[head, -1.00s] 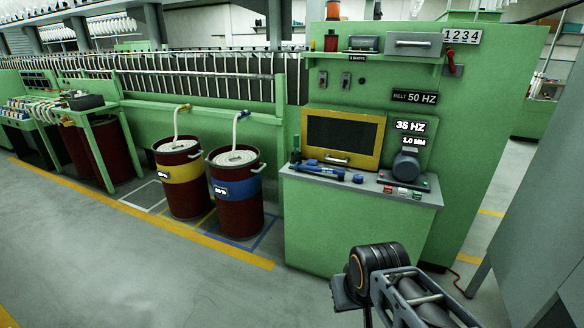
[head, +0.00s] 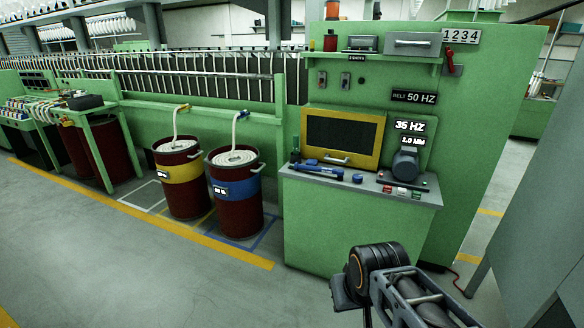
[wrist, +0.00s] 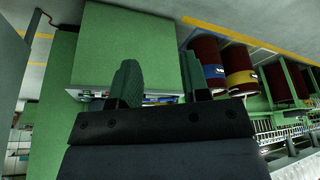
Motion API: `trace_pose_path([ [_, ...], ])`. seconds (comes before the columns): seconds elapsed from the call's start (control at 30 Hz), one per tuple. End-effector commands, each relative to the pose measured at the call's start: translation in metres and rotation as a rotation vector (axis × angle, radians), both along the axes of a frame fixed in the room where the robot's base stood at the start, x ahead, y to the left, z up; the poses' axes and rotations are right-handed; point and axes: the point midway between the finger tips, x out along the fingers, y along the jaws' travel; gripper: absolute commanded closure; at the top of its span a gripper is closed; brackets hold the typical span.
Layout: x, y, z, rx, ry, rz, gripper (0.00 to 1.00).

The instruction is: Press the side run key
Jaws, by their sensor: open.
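Small red, white and green keys (head: 402,191) sit on the front of the grey console top (head: 300,176) of a green cabinet. Two small grey switch plates (head: 345,80) are on the green panel above. I cannot tell which of these, if any, is the side run key. My gripper (wrist: 158,82) shows in the wrist view with its two dark green fingers apart and nothing between them. The green cabinet (wrist: 135,45) lies beyond the fingers, upside down in that view. In the head view only my arm shows, low in front of the cabinet; the fingers are hidden.
A yellow-framed dark screen (head: 343,138) stands on the console beside a blue tool (head: 320,171) and a dark motor-like part (head: 406,165). Two red drums, one yellow-banded (head: 183,172) and one blue-banded (head: 236,188), stand left. A grey surface rises at right. Floor at front left is clear.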

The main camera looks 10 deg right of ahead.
Motion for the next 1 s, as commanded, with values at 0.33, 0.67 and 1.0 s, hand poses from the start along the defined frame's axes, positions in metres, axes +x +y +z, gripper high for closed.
trace_pose_path([
  [0.33,0.0000,0.0000,0.0000,0.000,0.000,0.000,0.71],
  [0.67,0.0000,0.0000,0.0000,0.000,0.000,0.000,1.00],
  [1.0,0.0000,0.0000,0.0000,0.000,0.000,0.000,1.00],
])
